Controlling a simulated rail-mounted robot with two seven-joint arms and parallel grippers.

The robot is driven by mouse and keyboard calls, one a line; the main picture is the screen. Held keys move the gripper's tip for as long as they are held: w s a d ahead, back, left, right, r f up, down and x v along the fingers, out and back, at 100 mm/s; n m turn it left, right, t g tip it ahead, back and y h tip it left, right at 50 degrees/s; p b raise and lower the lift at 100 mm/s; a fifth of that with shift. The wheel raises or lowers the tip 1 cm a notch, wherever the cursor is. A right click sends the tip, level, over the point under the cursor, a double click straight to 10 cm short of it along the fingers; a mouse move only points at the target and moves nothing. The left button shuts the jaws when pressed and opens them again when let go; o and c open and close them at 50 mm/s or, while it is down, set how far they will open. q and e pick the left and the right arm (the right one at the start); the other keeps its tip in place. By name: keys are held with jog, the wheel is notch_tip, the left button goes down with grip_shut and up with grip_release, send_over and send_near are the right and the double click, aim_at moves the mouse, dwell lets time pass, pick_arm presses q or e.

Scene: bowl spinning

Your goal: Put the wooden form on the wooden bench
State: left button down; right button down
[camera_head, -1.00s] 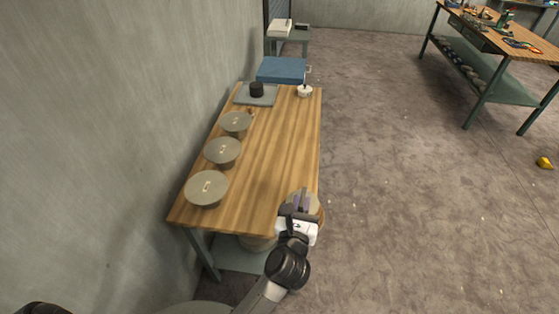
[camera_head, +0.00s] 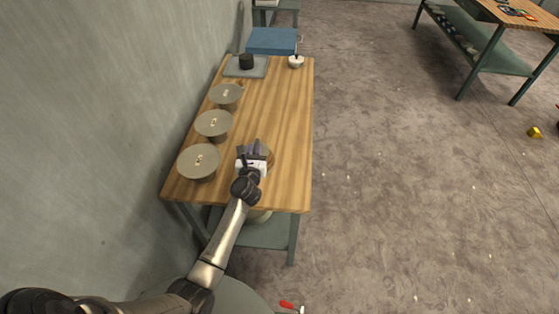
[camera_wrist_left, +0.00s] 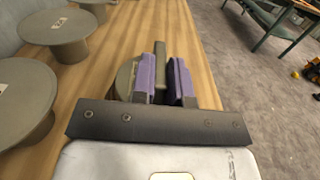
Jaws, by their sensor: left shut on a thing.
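My left gripper (camera_head: 252,147) is over the front part of the wooden bench (camera_head: 270,115). It is shut on the wooden form (camera_head: 269,154), a tan round piece mostly hidden behind the gripper in the head view. In the left wrist view, the purple finger pads (camera_wrist_left: 162,78) close on an upright olive-tan stem of the form (camera_wrist_left: 160,62), and part of its round body shows to the left. I cannot tell whether the form touches the bench top. My right gripper is not in view.
Three grey-tan round pieces with labels stand along the bench's wall side, the nearest one (camera_head: 198,160) left of my gripper. A grey slab with a black cylinder (camera_head: 246,62) and a small white pot (camera_head: 296,62) are at the far end. The bench's middle right is clear.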

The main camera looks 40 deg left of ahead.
pick_arm(q)
jog(key=shift+w+d+f+b, duration=0.85)
jog(key=shift+d+f+b, duration=0.15)
jog(key=shift+f+b, duration=0.35)
jog(key=shift+w+d+f+b, duration=0.8)
jog(key=shift+d+f+b, duration=0.3)
jog(key=shift+f, duration=0.4)
jog(key=shift+w+d+f+b, duration=0.85)
jog(key=shift+d+f+b, duration=0.05)
jog(key=shift+f+b, duration=0.5)
jog(key=shift+f, duration=0.15)
jog(key=c, duration=1.1)
grip_release()
